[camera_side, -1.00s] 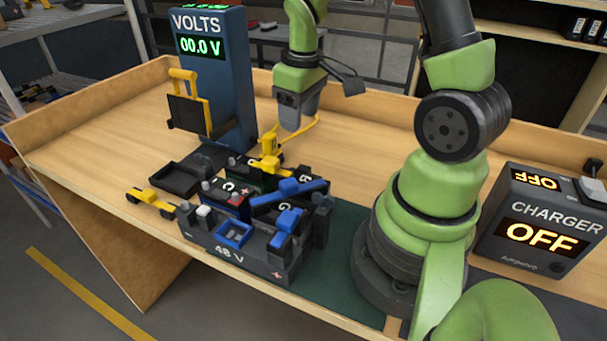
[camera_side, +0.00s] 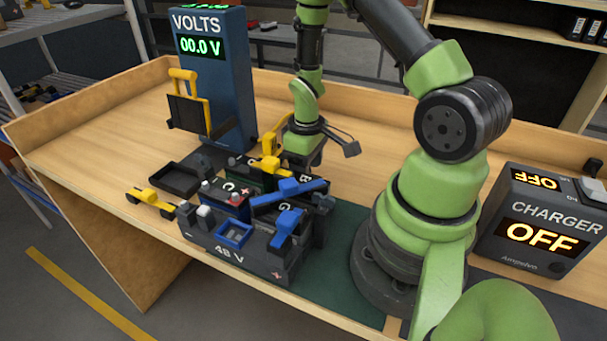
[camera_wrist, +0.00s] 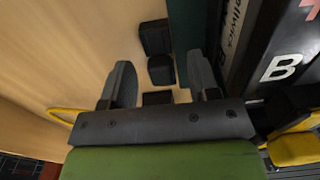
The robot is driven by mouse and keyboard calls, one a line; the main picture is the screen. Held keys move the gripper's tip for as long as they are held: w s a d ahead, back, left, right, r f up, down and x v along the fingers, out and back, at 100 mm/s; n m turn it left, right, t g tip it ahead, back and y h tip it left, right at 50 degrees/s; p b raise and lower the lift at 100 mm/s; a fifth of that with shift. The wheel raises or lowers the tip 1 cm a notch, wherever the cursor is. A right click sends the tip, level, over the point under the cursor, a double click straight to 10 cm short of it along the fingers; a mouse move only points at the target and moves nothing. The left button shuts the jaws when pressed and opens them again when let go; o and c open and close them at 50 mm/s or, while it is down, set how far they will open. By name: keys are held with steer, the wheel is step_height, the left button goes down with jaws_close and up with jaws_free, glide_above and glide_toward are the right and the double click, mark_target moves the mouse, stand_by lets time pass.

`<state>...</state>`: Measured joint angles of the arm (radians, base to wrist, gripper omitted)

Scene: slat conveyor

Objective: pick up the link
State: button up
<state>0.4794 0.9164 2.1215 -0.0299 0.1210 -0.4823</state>
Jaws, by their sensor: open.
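Several pieces could be the link, and I cannot tell which one is meant. A yellow link with dark ends (camera_side: 151,202) lies on the bench at the left. A long blue link (camera_side: 289,192) and a shorter blue one (camera_side: 286,228) sit on the battery box. A yellow piece (camera_side: 269,165) stands behind them. In the wrist view, small black blocks (camera_wrist: 155,38) lie on the bench beyond and between the fingers; nothing is gripped.
The 48 V box (camera_side: 238,252) stands at the bench's front edge. A module marked B (camera_wrist: 285,65) rises close to the right finger. The volts meter (camera_side: 213,80), a black tray (camera_side: 180,179) and the charger (camera_side: 537,228) stand around.

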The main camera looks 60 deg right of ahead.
steer(key=shift+f, duration=0.5)
steer(key=c, duration=1)
steer(key=shift+r, duration=0.15)
